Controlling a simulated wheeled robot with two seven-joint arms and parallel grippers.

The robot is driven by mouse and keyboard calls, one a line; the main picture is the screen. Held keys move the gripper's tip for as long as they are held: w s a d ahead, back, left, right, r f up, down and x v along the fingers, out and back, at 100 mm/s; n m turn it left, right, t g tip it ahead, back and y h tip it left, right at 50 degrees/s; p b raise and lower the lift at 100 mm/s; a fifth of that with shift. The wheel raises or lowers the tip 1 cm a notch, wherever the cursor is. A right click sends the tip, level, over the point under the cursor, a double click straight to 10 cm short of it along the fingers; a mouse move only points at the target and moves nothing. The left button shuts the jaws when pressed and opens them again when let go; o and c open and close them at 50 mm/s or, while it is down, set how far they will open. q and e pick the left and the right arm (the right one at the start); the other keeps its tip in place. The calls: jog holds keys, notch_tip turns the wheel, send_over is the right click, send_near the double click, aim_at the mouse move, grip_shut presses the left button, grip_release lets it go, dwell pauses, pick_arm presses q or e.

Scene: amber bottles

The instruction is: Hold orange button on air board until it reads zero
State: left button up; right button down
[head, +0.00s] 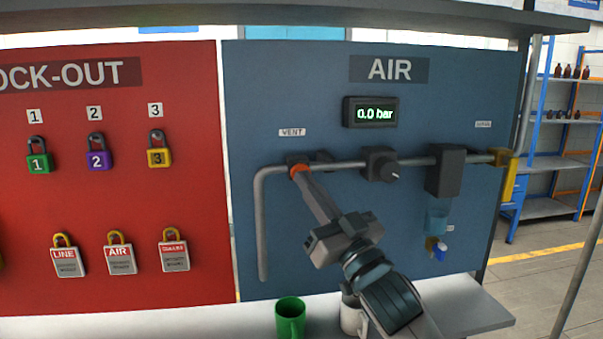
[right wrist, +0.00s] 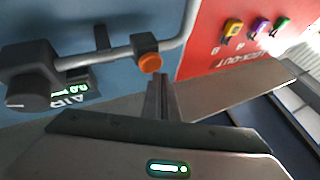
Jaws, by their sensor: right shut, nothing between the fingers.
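The orange button (head: 297,168) sits on the pipe under the VENT label of the blue AIR board (head: 270,90). It also shows in the right wrist view (right wrist: 150,62). My right gripper (head: 302,177) is shut and empty, its fingertips at the button; in the right wrist view the shut fingers (right wrist: 160,78) end right beside it. I cannot tell whether they press it. The display (head: 370,112) on the board reads 0.0 bar in green. My left gripper is not in view.
A grey pipe (head: 262,230) with a dark regulator knob (head: 380,164) and a yellow handle (head: 509,178) crosses the board. A green mug (head: 290,318) and a white mug (head: 350,318) stand on the bench below. Padlocks and tags hang on the red LOCK-OUT board (head: 190,110) at left.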

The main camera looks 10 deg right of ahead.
jog(key=shift+s, duration=0.1)
dwell(0.3)
jog(key=s+p, duration=0.1)
jog(key=s, duration=0.4)
jog(key=shift+p, duration=0.35)
jog(key=shift+w, duration=0.1)
